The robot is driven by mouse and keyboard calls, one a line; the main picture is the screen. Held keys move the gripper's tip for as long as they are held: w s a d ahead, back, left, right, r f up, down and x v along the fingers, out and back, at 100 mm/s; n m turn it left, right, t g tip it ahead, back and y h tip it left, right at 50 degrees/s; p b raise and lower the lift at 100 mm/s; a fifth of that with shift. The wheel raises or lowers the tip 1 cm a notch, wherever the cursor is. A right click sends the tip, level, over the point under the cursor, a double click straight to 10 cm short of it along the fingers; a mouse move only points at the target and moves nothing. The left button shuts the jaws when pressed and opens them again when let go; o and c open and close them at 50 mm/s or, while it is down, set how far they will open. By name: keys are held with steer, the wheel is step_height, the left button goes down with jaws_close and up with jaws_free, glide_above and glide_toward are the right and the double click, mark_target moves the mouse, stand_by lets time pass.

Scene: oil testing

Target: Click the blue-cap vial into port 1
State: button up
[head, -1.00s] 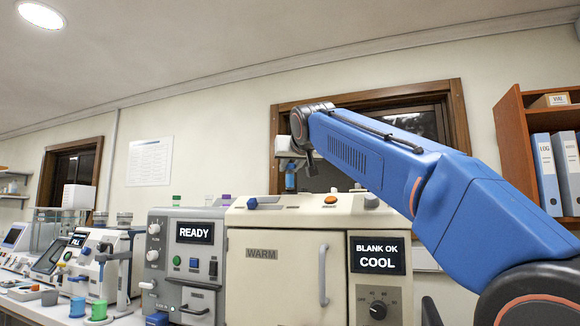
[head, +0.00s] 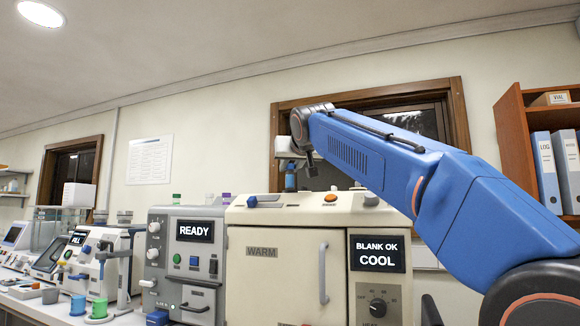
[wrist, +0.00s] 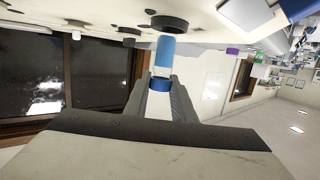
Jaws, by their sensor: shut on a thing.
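In the wrist view, my gripper (wrist: 161,88) is shut on the dark blue cap of the blue-cap vial (wrist: 165,52). The vial's light blue body extends out from the fingertips. Its far end is close to a dark round ring (wrist: 170,23) on a pale surface; I cannot tell whether it is inside it or only in front of it. In the head view, my gripper (head: 290,160) is above the cream WARM machine, with the blue of the vial (head: 290,182) hanging below it. No port number is readable.
The cream machine (head: 284,262) has a blue knob, an orange button and a grey knob on top; its screen reads "BLANK OK COOL". A grey machine (head: 188,259) reading "READY" stands to its left. Green and blue cups (head: 99,308) are on the bench. A shelf with binders (head: 545,170) is at right.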

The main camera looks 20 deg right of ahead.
mark_target(291, 178)
steer(key=shift+f, duration=2.1)
stand_by(2.2)
steer(key=o, duration=1.1)
steer(key=shift+o, duration=0.2)
steer(key=s+r, duration=0.3)
steer(key=s, duration=1.4)
steer(key=shift+a+r, duration=0.2)
steer(key=shift+a, duration=0.15)
